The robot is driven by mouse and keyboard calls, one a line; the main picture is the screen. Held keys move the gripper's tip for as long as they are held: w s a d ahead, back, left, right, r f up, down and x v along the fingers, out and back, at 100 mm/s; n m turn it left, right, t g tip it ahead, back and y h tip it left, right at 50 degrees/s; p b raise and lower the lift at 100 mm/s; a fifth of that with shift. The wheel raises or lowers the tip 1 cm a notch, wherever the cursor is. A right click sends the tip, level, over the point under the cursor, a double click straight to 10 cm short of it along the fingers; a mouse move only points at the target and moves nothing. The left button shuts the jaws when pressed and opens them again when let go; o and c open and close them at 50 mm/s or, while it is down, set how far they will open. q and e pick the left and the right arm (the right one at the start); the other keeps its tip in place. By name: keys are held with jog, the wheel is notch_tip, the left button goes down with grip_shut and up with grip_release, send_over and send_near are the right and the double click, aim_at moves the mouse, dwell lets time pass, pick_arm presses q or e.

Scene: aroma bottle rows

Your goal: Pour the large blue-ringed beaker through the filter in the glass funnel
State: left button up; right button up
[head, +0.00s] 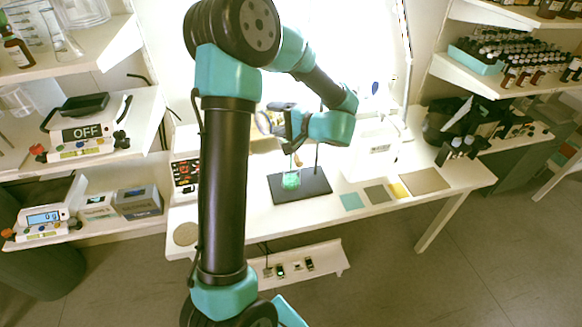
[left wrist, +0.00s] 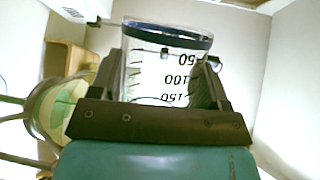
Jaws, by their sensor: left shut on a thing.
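My left gripper (head: 288,126) is above the black stand base on the table. In the left wrist view its fingers (left wrist: 163,85) are shut on the clear blue-ringed beaker (left wrist: 150,60), whose printed numbers appear upside down. The beaker (head: 263,122) looks tilted in the head view; its contents are unclear. A round, pale-rimmed, green-tinted thing, apparently the glass funnel with its filter (left wrist: 55,108), is left of the gripper in the wrist view. In the head view the gripper mostly hides the funnel. A green-filled glass vessel (head: 291,181) stands below. My right gripper is not in view.
The black stand base (head: 315,184) lies mid-table. Coloured squares, including a teal one (head: 352,202), lie to its right. A red-display device (head: 185,173) stands at the table's left. Shelves with bottles (head: 495,50) and balances (head: 85,135) flank the table.

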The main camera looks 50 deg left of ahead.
aim_at(275, 130)
pick_arm(q)
jog(key=shift+w+r, duration=0.1)
dwell(0.9)
dwell(0.6)
jog(key=shift+s+f+n+t+h, duration=0.35)
jog(key=shift+f+n, duration=0.25)
jog(key=shift+n, duration=0.3)
jog(key=shift+s, duration=0.15)
jog(key=s+n+t, duration=0.1)
jog(key=n, duration=0.1)
jog(key=s+f+n+t+h, duration=0.1)
jog(key=n, duration=0.1)
jog(key=shift+f, duration=0.1)
